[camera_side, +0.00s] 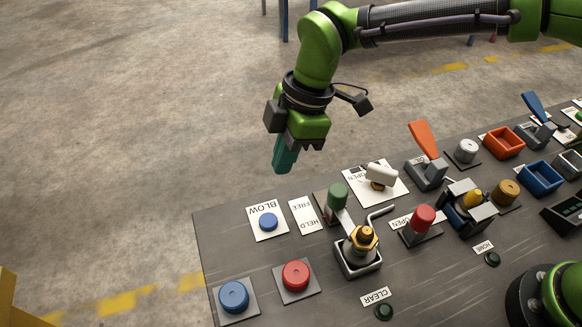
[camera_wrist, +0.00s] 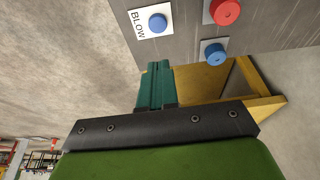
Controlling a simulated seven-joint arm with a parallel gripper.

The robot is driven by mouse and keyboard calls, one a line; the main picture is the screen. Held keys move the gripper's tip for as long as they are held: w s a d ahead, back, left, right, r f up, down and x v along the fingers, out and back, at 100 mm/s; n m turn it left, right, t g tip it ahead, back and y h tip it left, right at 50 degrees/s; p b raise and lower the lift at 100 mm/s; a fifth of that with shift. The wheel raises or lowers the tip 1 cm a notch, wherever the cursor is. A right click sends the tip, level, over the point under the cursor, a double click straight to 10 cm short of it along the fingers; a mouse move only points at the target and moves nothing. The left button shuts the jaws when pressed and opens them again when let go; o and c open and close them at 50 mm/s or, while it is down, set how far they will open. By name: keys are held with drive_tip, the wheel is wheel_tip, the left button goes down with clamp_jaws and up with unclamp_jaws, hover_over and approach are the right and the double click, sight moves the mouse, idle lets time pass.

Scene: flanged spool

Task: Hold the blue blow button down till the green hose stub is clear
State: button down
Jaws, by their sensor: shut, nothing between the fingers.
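The blue blow button (camera_side: 268,221) sits on a white card marked BLOW, on the dark panel. It also shows at the top of the wrist view (camera_wrist: 158,22). In the wrist view the shut fingers (camera_wrist: 155,82) lie below the button. The round lamp by the CLEAR card (camera_side: 384,311) looks dark.
A larger blue button (camera_side: 233,296) and a red button (camera_side: 295,275) sit at the panel's near left. A brass fitting (camera_side: 363,238), a red-capped post (camera_side: 423,218) and an orange lever (camera_side: 424,140) stand to the right. The air around my gripper is free.

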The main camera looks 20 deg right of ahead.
sight(273, 220)
drive_tip(key=x, duration=0.8)
drive_tip(key=d+x, duration=0.1)
drive_tip(key=x, duration=0.4)
drive_tip(key=shift+f, duration=0.65)
wheel_tip(273, 220, down, 2)
drive_tip(key=shift+f, duration=0.25)
drive_tip(key=shift+s+d, duration=0.1)
drive_tip(key=shift+d, duration=0.05)
idle(2.1)
drive_tip(key=r, duration=0.4)
drive_tip(key=shift+w+a+r, duration=0.25)
drive_tip(key=shift+w+r, duration=0.05)
drive_tip(key=shift+r, duration=0.05)
drive_tip(key=v, duration=1)
drive_tip(key=shift+a+r, duration=0.15)
drive_tip(key=shift+r, duration=0.15)
